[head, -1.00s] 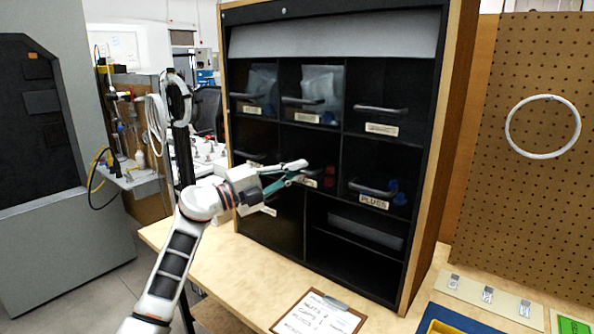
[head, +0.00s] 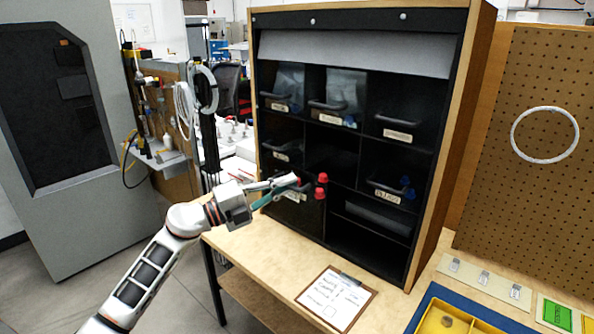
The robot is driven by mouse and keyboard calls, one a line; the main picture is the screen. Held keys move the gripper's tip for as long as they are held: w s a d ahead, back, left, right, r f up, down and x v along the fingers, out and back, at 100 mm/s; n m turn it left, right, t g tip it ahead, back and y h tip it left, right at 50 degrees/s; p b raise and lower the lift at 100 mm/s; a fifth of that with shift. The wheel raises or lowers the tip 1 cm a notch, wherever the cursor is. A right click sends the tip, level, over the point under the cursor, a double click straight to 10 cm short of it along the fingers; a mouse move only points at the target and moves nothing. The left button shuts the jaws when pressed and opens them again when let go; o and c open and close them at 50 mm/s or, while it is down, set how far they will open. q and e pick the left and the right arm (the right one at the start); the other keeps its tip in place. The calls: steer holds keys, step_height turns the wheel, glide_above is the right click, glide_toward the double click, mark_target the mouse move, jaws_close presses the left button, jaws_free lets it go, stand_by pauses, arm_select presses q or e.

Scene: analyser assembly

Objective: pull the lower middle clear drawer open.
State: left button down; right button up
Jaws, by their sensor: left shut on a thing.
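The lower middle clear drawer (head: 315,210) sticks out of the black cabinet, its front low and toward me. Red parts (head: 321,181) show in it, and its label (head: 293,195) is partly behind my fingers. The middle opening (head: 334,160) behind it looks dark and empty. My left gripper (head: 291,185) reaches in from the left and is shut on the drawer's handle, which the fingers mostly hide. My right gripper is not in view.
Closed drawers with handles sit around it, including a right one with blue parts (head: 407,188). A clipboard (head: 337,298) lies on the wooden bench (head: 268,262) in front. A blue tray edge (head: 470,300) is at lower right. The bench before the cabinet is otherwise clear.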

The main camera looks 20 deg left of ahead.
arm_select(q)
steer(key=s, duration=0.1)
steer(key=s+a+p, duration=0.1)
steer(key=s, duration=0.1)
steer(key=shift+s+a, duration=0.1)
steer(key=shift+s, duration=0.1)
steer(key=c, duration=2.4)
jaws_free()
steer(key=shift+c, duration=0.2)
steer(key=v, duration=1.2)
